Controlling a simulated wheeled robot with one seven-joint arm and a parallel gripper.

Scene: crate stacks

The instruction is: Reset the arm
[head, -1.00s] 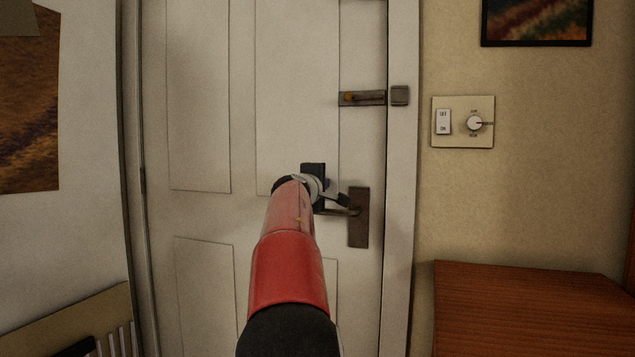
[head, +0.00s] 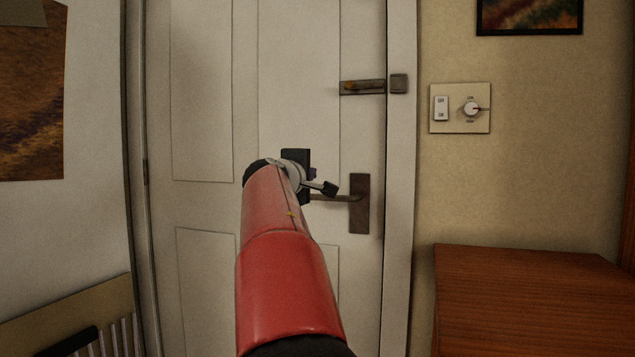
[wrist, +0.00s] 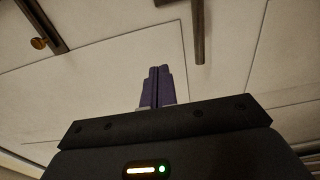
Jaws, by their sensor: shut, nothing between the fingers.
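My red arm reaches forward in the head view, and the dark end of my gripper (head: 312,174) is in front of the white door, just left of the door handle (head: 360,203). In the wrist view my gripper (wrist: 156,72) shows its purple fingers together, with nothing between them. The fingers point at the door panel. The dark handle bar (wrist: 198,30) is to the right of the fingers there, apart from them. In the head view the fingers are mostly hidden behind the wrist.
A bolt latch (head: 362,87) is on the door above the handle. A light switch plate (head: 459,108) is on the right wall. A brown wooden cabinet (head: 530,300) stands at the lower right. A slatted chair (head: 75,318) is at the lower left.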

